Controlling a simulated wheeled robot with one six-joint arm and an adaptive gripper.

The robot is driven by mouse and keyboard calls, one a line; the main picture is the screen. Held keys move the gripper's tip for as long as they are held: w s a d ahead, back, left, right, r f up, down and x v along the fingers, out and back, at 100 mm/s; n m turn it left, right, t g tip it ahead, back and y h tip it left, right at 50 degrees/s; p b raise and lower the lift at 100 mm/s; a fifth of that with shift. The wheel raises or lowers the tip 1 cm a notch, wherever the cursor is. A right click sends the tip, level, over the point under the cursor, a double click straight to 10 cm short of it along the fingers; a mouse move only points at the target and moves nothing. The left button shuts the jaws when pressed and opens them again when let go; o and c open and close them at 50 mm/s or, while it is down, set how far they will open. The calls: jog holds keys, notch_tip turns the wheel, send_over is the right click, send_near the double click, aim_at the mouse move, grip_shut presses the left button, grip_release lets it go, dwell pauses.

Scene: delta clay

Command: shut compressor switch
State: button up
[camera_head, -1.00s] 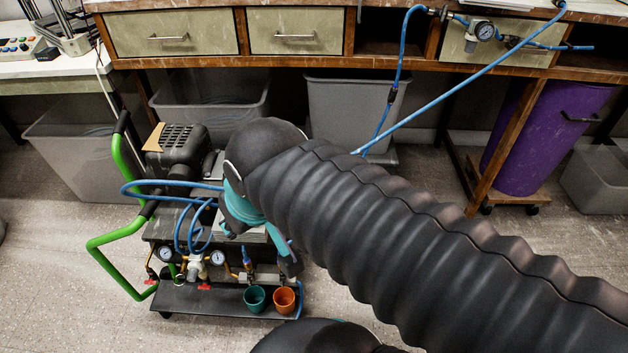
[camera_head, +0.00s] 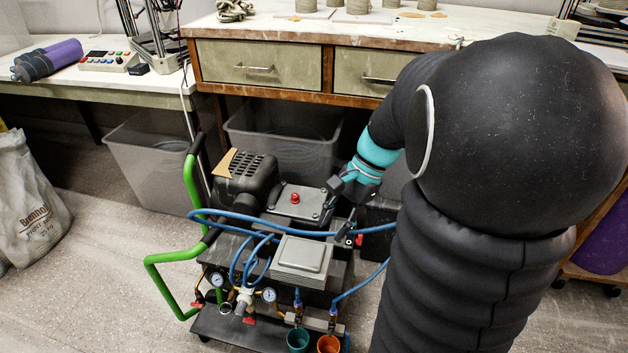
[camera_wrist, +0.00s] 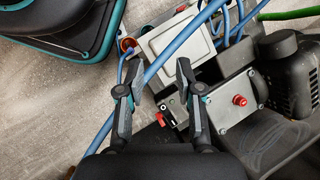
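The compressor (camera_head: 246,178) is a black machine with a slotted cover on a green-handled cart. Beside it a grey plate (camera_head: 312,207) carries a red button (camera_head: 295,198). In the wrist view the red button (camera_wrist: 239,100) sits on its plate, right of my gripper. A small red lever (camera_wrist: 160,118) shows below and between the fingers; I cannot tell which of the two is the switch. My gripper (camera_head: 338,212) is at the plate's right side. In the wrist view my gripper (camera_wrist: 158,72) has its fingers apart, with nothing clearly held between them.
Blue hoses (camera_head: 240,262) loop over the cart, and one passes beneath the fingers (camera_wrist: 165,62). A grey box (camera_head: 302,257) sits in front of the plate. Teal (camera_head: 298,340) and orange (camera_head: 328,344) cups stand low at the front. A workbench (camera_head: 300,45) stands behind.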

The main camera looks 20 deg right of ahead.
jog(key=w+d+f+m+y, duration=0.35)
jog(key=d+f+m, duration=0.25)
jog(key=d, duration=0.2)
jog(key=m+t+y, duration=0.6)
jog(key=m+t, duration=0.5)
jog(key=m, duration=0.4)
send_near(359, 238)
jog(key=x, duration=0.7)
jog(key=shift+a+f+p, duration=0.35)
jog(key=shift+f, duration=0.2)
jog(key=shift+w+h, duration=0.1)
jog(key=shift+h, duration=0.15)
grip_shut()
